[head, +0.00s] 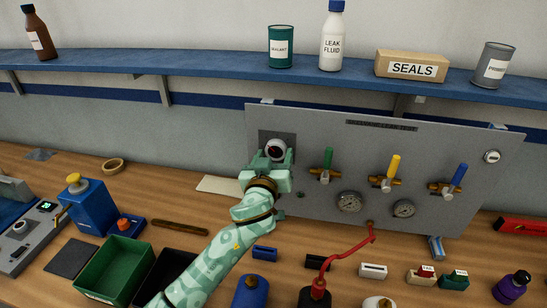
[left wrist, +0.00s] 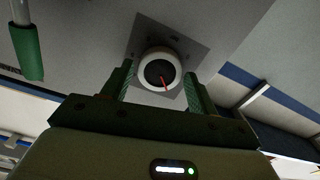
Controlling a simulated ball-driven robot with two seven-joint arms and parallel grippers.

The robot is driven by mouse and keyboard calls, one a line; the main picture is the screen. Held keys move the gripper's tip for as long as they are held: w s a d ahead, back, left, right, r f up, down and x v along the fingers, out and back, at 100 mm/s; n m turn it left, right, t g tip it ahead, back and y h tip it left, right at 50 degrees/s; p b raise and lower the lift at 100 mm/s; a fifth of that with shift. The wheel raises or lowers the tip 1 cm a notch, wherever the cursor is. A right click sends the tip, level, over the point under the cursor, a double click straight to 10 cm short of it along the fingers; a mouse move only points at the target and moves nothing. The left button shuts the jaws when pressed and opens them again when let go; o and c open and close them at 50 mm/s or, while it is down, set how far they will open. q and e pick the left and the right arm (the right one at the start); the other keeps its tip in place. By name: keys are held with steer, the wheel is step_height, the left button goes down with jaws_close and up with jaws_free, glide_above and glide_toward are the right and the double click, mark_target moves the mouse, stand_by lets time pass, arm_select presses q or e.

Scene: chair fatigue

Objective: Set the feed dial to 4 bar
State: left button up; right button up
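The feed dial (head: 276,149) is a round knob with a pale rim and dark face, on a dark square plate at the upper left of the grey panel. It also shows in the left wrist view (left wrist: 160,72), where a red pointer line runs from its centre toward the lower right of the picture. Its scale marks are not readable. My left gripper (head: 272,160) is just in front of the dial. In the left wrist view its green fingers (left wrist: 159,78) stand apart on either side of the knob, with small gaps visible. My right gripper is out of view.
Green, yellow and blue valve levers (head: 328,161) stand right of the dial, with two gauges (head: 349,202) below. A blue shelf (head: 200,66) runs above. A red hose (head: 345,252), a green bin (head: 112,270) and small parts crowd the bench.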

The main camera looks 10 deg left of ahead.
arm_select(q)
steer(key=c, duration=0.5)
steer(key=shift+c, duration=0.2)
steer(key=shift+m, duration=0.3)
steer(key=m+p, duration=0.1)
steer(key=m, duration=0.2)
steer(key=m+p, duration=0.1)
steer(key=m, duration=0.3)
steer(key=m+p, duration=0.1)
steer(key=m, duration=0.4)
steer(key=shift+m+p, duration=0.3)
steer(key=shift+p, duration=0.05)
steer(key=shift+m+p, duration=0.55)
steer(key=shift+m, duration=1.65)
